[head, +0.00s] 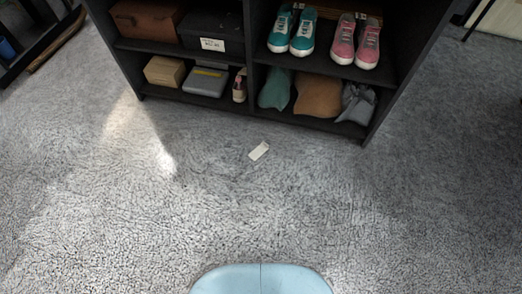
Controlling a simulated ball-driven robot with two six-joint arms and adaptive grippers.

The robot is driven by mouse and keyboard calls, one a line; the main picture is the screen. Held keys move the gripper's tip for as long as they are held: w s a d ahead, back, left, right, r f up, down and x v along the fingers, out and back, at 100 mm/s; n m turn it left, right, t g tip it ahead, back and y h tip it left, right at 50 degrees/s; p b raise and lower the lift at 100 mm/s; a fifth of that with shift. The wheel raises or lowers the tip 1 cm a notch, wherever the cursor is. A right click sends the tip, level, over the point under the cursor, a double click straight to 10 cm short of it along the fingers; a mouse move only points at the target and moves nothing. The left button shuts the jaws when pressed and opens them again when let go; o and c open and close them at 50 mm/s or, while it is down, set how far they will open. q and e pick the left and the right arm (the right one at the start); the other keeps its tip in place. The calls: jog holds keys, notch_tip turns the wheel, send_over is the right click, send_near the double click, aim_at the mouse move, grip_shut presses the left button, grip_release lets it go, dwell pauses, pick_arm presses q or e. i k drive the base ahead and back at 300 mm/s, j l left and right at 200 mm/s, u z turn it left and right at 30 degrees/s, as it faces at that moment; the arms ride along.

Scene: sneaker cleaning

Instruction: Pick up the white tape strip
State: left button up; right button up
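A small white tape strip (259,151) lies flat on the grey carpet, a short way in front of the shelf unit and near the middle of the head view. It lies at a slant, and nothing covers it. Neither of my grippers shows in this view.
A dark shelf unit (248,60) stands behind the strip. It holds teal sneakers (302,32), pink sneakers (368,45), boxes such as a cardboard box (164,71), and several bags such as a brown bag (317,94). The carpet (300,215) around the strip is clear.

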aim_at(260, 149)
jog(key=i+j+z, duration=0.3)
jog(key=i+j, duration=0.35)
jog(key=i+j+z, duration=0.25)
jog(key=i+j, duration=0.45)
jog(key=j, duration=0.15)
